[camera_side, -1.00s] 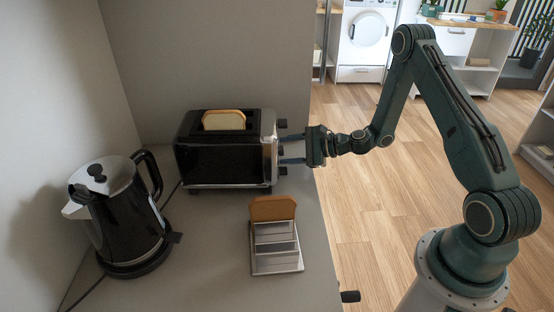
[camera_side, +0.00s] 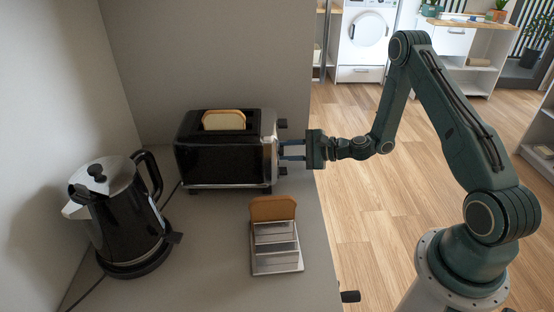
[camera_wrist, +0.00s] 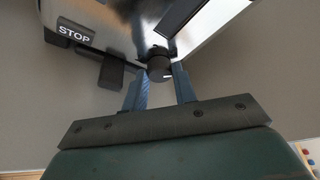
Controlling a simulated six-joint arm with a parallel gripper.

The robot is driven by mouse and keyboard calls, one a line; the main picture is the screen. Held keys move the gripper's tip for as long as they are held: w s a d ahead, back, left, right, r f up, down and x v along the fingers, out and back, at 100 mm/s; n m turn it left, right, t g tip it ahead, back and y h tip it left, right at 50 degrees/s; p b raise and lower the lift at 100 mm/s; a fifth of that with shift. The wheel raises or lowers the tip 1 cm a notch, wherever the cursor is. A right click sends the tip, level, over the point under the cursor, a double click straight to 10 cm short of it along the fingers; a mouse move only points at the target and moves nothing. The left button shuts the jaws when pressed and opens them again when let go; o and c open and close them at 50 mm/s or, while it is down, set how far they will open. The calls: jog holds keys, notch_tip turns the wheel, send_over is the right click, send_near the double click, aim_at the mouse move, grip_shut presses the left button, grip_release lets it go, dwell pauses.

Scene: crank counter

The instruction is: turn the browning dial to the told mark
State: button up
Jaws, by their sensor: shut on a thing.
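The black and steel toaster (camera_side: 222,160) stands at the back of the counter, with a slice of bread (camera_side: 224,120) showing in its slot. My gripper (camera_side: 284,150) is at the toaster's right end panel. In the wrist view the black browning dial (camera_wrist: 159,66) sits between the fingertips of my gripper (camera_wrist: 160,82), which is shut on it. A small pale mark shows on the dial's edge. In the side view the dial is hidden behind the fingers. The dial's scale marks cannot be read in either view.
A STOP button (camera_wrist: 76,32) and a black lever (camera_wrist: 112,72) are left of the dial in the wrist view. A toast rack (camera_side: 275,247) with one toast slice (camera_side: 272,208) stands in front of the toaster. A black kettle (camera_side: 128,220) stands at the left.

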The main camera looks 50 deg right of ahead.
jog(key=shift+a+n+t, duration=0.1)
jog(key=shift+n+t, duration=0.4)
jog(key=shift+n, duration=0.5)
jog(key=o, duration=1)
jog(key=shift+c, duration=0.2)
jog(key=shift+s, duration=0.2)
jog(key=shift+s+d, duration=0.35)
jog(key=shift+s, duration=0.15)
jog(key=v, duration=0.3)
jog(key=shift+s+d+r, duration=0.15)
jog(key=shift+s+r, duration=0.15)
jog(key=shift+r, duration=0.05)
notch_tip(320, 180, up, 7)
jog(key=shift+f, duration=0.2)
